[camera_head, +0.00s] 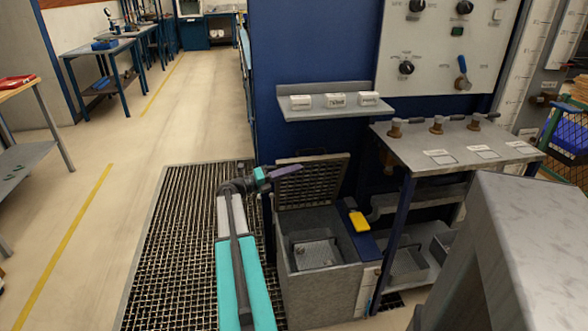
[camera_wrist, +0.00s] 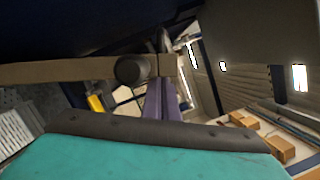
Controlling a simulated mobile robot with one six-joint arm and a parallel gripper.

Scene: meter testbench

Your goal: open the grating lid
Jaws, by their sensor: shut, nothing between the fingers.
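The grating lid (camera_head: 312,184) stands raised, nearly upright, at the back edge of the grey box (camera_head: 325,290). The box's top is open, and a small tray-like insert shows inside. My gripper (camera_head: 286,171), with purple fingers, is shut and empty in front of the lid's upper left part. I cannot tell whether it touches the lid. In the wrist view my purple fingers (camera_wrist: 160,98) are close together beside a brownish bar (camera_wrist: 70,72) with a dark round knob (camera_wrist: 132,70). The bar looks like the lid's edge.
A yellow object (camera_head: 359,221) sits on a blue surface right of the box. A shelf with white labelled blocks (camera_head: 335,102) hangs above the lid. A grey bench with valves (camera_head: 455,145) stands to the right. Floor grating (camera_head: 180,240) lies to the left.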

